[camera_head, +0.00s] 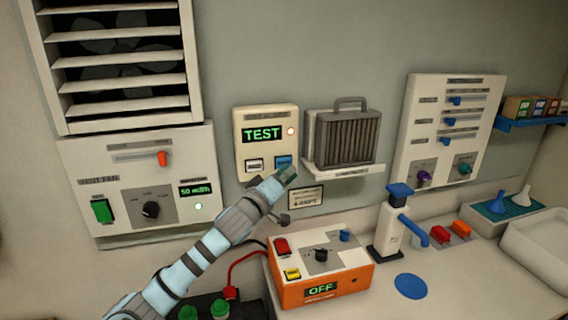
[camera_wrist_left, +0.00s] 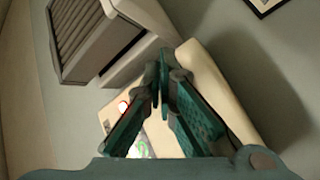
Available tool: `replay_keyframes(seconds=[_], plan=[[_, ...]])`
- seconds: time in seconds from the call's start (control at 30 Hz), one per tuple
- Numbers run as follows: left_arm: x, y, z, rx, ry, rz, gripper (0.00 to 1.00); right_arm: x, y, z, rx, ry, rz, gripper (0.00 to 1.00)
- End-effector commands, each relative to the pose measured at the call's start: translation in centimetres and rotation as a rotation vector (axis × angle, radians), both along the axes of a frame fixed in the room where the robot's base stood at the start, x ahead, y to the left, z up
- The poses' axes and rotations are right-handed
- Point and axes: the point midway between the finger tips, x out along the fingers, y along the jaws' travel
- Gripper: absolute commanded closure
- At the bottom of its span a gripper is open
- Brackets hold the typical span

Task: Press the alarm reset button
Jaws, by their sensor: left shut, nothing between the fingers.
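The wall alarm panel (camera_head: 265,118) is a cream box with a display (camera_head: 263,134) reading green "TEST" and a lit reddish lamp (camera_head: 291,131). Below the display are a pale button (camera_head: 254,165) at left and a blue button (camera_head: 283,160) at right. Their labels are too small to read, so I cannot tell which is the reset. My left gripper (camera_head: 288,172) is shut and empty, its tips at the blue button's lower edge. Contact is unclear. In the left wrist view the closed fingers (camera_wrist_left: 162,68) point at the panel (camera_wrist_left: 205,75) and hide the buttons. My right gripper is out of view.
A grey ribbed unit (camera_head: 345,138) on a shelf stands close at the panel's right. The vent fan panel (camera_head: 140,180) is at left. An orange charger box (camera_head: 318,270) reading "OFF" and a dispenser (camera_head: 392,225) stand below. Bare wall lies above the alarm panel.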

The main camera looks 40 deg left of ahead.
Motion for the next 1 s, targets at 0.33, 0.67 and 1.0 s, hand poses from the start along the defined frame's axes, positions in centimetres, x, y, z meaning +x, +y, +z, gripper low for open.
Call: replay_keyframes(seconds=[0.33, 0.67, 1.0], plan=[[0.31, 0.45, 0.10, 0.001, -0.001, 0.000, 1.00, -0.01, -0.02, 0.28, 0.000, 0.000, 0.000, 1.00], [0.43, 0.61, 0.13, 0.000, -0.001, 0.000, 1.00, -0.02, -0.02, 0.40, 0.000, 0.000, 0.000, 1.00], [0.67, 0.94, 0.13, 0.001, -0.001, -0.001, 1.00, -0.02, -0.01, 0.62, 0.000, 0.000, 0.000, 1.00]])
